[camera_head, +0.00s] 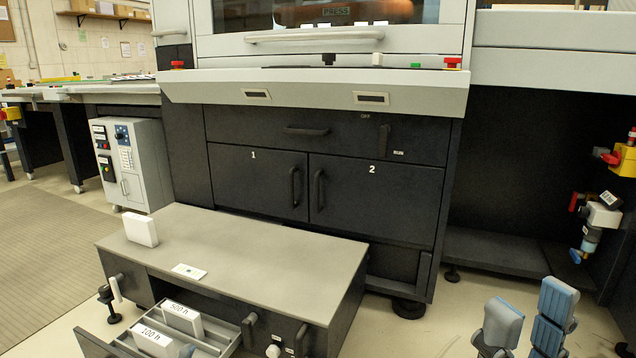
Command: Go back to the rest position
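My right gripper (531,300) is at the bottom right, its two blue-padded fingers pointing up and apart with nothing between them. It is open and stands clear of the furniture, over the pale floor.
A low grey-topped cabinet (260,250) stands in front of the press (325,160), with a white block (141,229) and a small card (189,271) on it. Its front drawer (215,340) is open, holding white boxes labelled 500 h (182,318) and 100 h (153,340). Valves (603,216) are at right.

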